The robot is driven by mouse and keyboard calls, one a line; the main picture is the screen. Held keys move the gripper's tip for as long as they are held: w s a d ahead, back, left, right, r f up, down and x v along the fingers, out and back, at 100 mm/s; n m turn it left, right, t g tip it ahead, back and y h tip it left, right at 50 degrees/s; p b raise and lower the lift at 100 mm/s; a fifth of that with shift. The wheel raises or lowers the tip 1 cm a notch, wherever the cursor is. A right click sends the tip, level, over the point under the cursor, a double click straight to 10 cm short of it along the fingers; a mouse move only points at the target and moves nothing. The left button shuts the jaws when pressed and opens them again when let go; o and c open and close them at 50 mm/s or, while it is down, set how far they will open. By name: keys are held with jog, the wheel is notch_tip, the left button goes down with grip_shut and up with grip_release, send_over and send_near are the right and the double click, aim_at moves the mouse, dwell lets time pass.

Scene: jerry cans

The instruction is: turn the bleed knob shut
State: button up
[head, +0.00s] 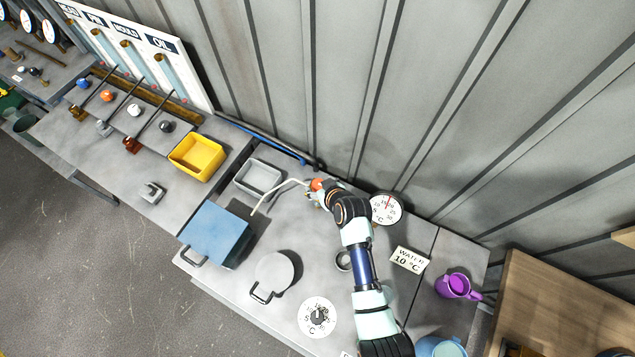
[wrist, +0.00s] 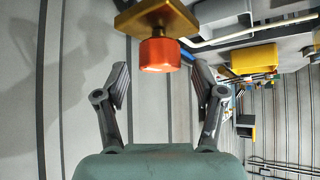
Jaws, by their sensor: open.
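The bleed knob (wrist: 160,56), an orange-red cylinder on a brass block (wrist: 155,18), is at the top middle of the wrist view. It also shows as a small red-orange spot in the head view (head: 317,184), at the end of my arm. My gripper (wrist: 162,82) is open, with one finger on each side of the knob's line. The knob lies around and just beyond the fingertips, and I see gaps on both sides. The gripper (head: 322,196) is small and partly hidden by my wrist in the head view. The knob's turned position cannot be read.
A pale curved pipe (head: 275,193) runs left from the knob area. A grey tray (head: 260,178), a blue box (head: 215,235) and a lidded round pot (head: 274,272) stand left. A temperature gauge (head: 385,208) and a water sign (head: 409,260) are right. A corrugated wall is behind.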

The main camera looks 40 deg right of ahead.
jog(key=shift+x, duration=1.2)
jog(key=c, duration=1.1)
jog(key=shift+c, duration=0.2)
jog(key=shift+w+n+y+b, duration=0.1)
jog(key=shift+n+y+b, duration=0.2)
jog(key=shift+b, duration=0.2)
jog(key=n+y+b, duration=0.2)
jog(key=n+b, duration=0.1)
jog(key=shift+d+f, duration=0.1)
jog(key=shift+f, duration=0.05)
jog(key=n+y+b, duration=0.3)
jog(key=n+b, duration=0.1)
jog(key=b, duration=0.1)
jog(key=shift+f+y+b, duration=0.1)
jog(key=shift+y+b, duration=0.2)
jog(key=n+g+y+b, duration=0.1)
jog(key=n+y+b, duration=0.1)
jog(key=n+b, duration=0.1)
jog(key=n+g+y+b, duration=0.1)
jog(key=n+g+b, duration=0.1)
jog(key=b, duration=0.4)
jog(key=shift+n+y, duration=0.4)
jog(key=shift+n, duration=0.3)
jog(key=n+g+b, duration=0.1)
jog(key=n+b, duration=0.1)
jog(key=b, duration=0.1)
jog(key=shift+y, duration=0.4)
jog(key=shift+r, duration=0.3)
